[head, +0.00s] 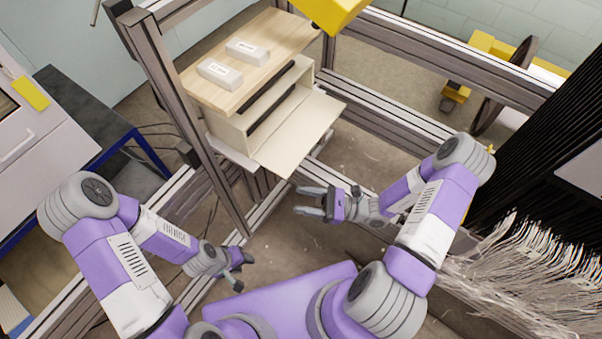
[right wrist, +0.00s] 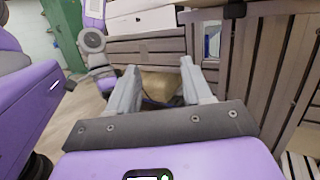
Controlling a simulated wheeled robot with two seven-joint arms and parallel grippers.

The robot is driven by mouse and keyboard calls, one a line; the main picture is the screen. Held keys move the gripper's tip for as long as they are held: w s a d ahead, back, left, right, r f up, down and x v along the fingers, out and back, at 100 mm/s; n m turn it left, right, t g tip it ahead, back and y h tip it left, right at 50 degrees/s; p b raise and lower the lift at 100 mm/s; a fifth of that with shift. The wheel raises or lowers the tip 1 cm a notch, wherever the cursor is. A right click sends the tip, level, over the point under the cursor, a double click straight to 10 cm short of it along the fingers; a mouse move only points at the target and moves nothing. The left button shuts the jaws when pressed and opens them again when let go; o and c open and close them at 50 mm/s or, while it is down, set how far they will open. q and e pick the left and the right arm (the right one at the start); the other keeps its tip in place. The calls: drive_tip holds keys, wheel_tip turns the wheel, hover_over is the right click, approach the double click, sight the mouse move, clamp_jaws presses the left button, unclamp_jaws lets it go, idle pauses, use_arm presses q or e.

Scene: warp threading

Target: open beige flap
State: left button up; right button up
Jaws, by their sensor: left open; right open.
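The beige flap (head: 300,138) is a flat panel that sticks out from the front of a small beige cabinet (head: 228,128). It lies folded down and outward, and the cabinet's front with two dark slots shows behind it. My right gripper (head: 302,201) is open and empty, below and a little right of the flap's near corner in the head view, apart from it. Its two spread fingers also show in the right wrist view (right wrist: 163,78), with nothing held between them. My left gripper (head: 246,269) is open and empty, low and left of the right one.
A wooden top (head: 245,60) with two small pale blocks covers the cabinet. A metal upright (head: 175,100) stands left of it and a rail (head: 390,115) runs behind. Pale loose threads (head: 530,275) hang at the right. A yellow part (head: 333,12) overhangs the top.

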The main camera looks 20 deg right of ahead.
drive_tip(key=w+d+r+m+t+h+b, duration=0.1)
drive_tip(key=w+d+m+t, duration=0.3)
drive_tip(key=d+t, duration=0.25)
drive_tip(key=b+x, duration=0.1)
drive_tip(key=x, duration=0.6)
drive_tip(key=shift+a+r+h, duration=0.15)
drive_tip(key=shift+r+h, duration=0.05)
drive_tip(key=shift+h, duration=0.1)
drive_tip(key=shift+w, duration=0.1)
drive_tip(key=shift+c, duration=0.3)
clamp_jaws()
